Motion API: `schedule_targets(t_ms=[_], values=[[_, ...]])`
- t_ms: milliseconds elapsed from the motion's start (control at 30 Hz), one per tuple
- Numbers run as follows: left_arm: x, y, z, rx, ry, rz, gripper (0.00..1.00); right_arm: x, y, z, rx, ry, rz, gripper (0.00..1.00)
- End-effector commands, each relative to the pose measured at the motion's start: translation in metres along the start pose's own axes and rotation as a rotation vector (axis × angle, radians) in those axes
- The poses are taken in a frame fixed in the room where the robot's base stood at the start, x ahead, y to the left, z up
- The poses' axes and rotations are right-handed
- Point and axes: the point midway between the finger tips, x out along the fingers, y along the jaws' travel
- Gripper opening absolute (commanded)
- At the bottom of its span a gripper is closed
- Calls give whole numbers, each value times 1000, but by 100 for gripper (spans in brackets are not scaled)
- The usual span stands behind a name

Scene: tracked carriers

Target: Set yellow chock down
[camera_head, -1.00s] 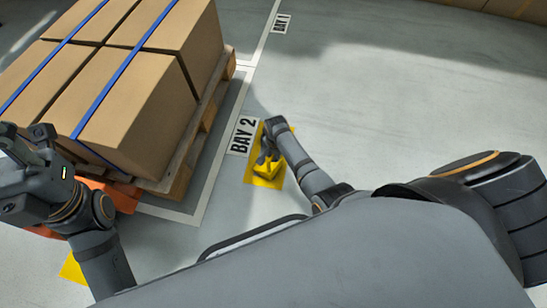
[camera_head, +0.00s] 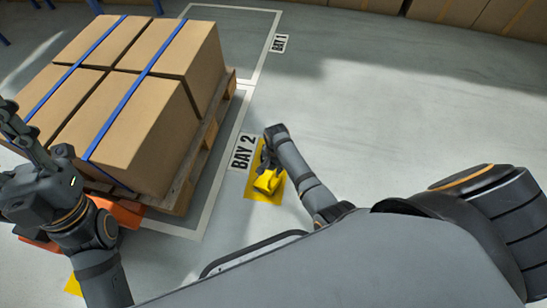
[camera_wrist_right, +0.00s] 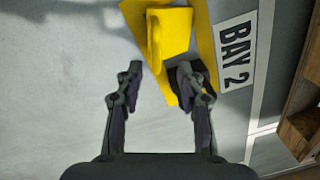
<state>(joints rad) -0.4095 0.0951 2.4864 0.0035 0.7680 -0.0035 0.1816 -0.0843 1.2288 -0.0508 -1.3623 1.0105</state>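The yellow chock (camera_head: 268,182) sits on a yellow floor patch (camera_head: 277,197) beside the BAY 2 label. In the right wrist view the chock (camera_wrist_right: 172,38) lies at and beyond the fingertips, with the yellow patch (camera_wrist_right: 207,45) under it. My right gripper (camera_wrist_right: 160,72) is open, its fingers apart, and nothing is clamped between them. In the head view my right gripper (camera_head: 266,164) is just behind the chock and partly hides it. My left gripper (camera_head: 35,135) is raised at the left edge, open and empty.
A pallet (camera_head: 184,186) of strapped cartons (camera_head: 150,125) stands left of the patch, with an orange carrier part (camera_head: 122,213) by its near end. The BAY 2 label (camera_head: 243,152) lies between bay line and patch. Floor to the right is clear.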

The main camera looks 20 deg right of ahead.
Motion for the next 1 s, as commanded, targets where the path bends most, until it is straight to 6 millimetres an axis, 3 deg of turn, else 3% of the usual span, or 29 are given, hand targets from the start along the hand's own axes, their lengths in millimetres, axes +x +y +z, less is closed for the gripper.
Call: schedule_targets(t_ms=[267, 500, 733, 1000], values=[[-26, -3, 76, -22, -368, -22, 40, -22, -1, 0, 0, 1, -2, 38], [-70, -2, 129, -44, -666, -34, 40, -36, -1, 0, 0, 1, -2, 38], [-109, 0, 158, -59, -866, -39, 40, -45, -1, 0, 0, 1, -2, 38], [-123, 1, 166, -65, -929, -40, 40, -46, -1, 0, 0, 1, -2, 38]])
